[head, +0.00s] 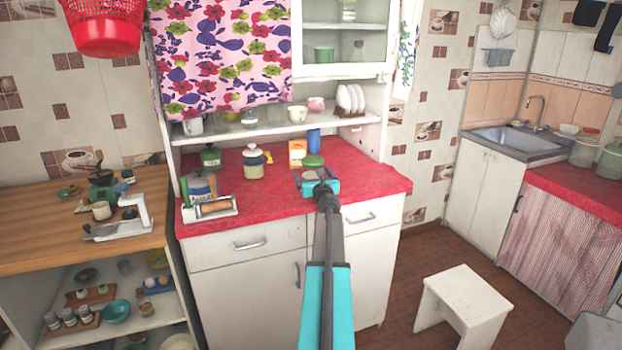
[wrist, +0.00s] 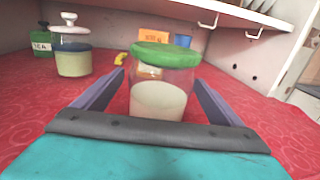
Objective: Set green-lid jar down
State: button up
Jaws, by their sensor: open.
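The green-lid jar (wrist: 163,85) is clear glass with pale contents and stands upright on the red oilcloth counter (wrist: 40,115) in the wrist view. In the head view its green lid (head: 313,160) shows just beyond my gripper, and its body is mostly hidden by it. My gripper (head: 318,178) is open, with one finger on each side of the jar. In the wrist view the gripper (wrist: 160,95) shows its two dark fingers flanking the jar, with a gap visible at the left finger.
A white-lidded jar (head: 253,162), a green tea canister (head: 210,157) and an orange box (head: 297,153) stand behind and left. A blue cylinder (head: 314,140) is behind the jar. The counter's right side is clear.

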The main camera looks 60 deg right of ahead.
aim_at(312, 162)
jog(key=shift+w+d, duration=0.15)
dwell(0.5)
jog(key=c, duration=1.7)
jog(key=shift+r, duration=0.2)
jog(key=shift+r+p, duration=0.3)
jog(key=shift+r, duration=0.6)
jog(key=shift+r+p, duration=0.3)
jog(key=shift+r, duration=0.65)
jog(key=w+a+v, duration=0.1)
jog(key=v, duration=0.9)
jog(key=w+a+r+v, duration=0.1)
jog(key=v, duration=0.4)
jog(key=shift+w+a+b, duration=0.1)
jog(key=shift+a+b, duration=0.3)
jog(key=shift+a, duration=0.1)
